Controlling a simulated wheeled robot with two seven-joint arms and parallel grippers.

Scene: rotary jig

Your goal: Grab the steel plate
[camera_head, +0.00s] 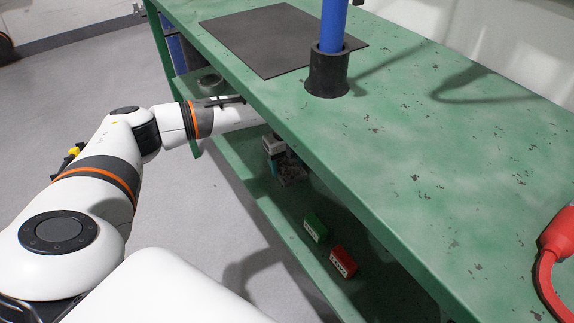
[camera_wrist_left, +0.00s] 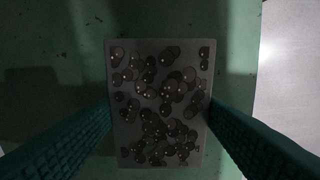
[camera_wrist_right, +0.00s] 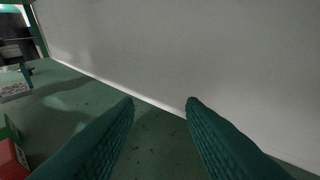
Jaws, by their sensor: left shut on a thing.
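The steel plate (camera_wrist_left: 160,105) is a grey rectangle with many dark round spots, seen flat in the left wrist view. My left gripper (camera_wrist_left: 160,118) is shut on it, with one teal finger against each long side. In the head view my left arm reaches under the bench top, and the left gripper (camera_head: 278,168) shows partly with the plate (camera_head: 292,174) by the lower shelf. The plate also shows at the left edge of the right wrist view (camera_wrist_right: 15,90). I cannot tell if it touches the shelf. My right gripper (camera_wrist_right: 160,100) is open and empty.
A green block (camera_head: 315,227) and a red block (camera_head: 343,260) stand on the lower shelf (camera_head: 285,235). The bench top (camera_head: 440,190) overhangs it. On top are a dark sheet (camera_head: 255,40), a blue rod (camera_head: 334,25) in a black holder (camera_head: 327,75) and a red tool (camera_head: 560,238).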

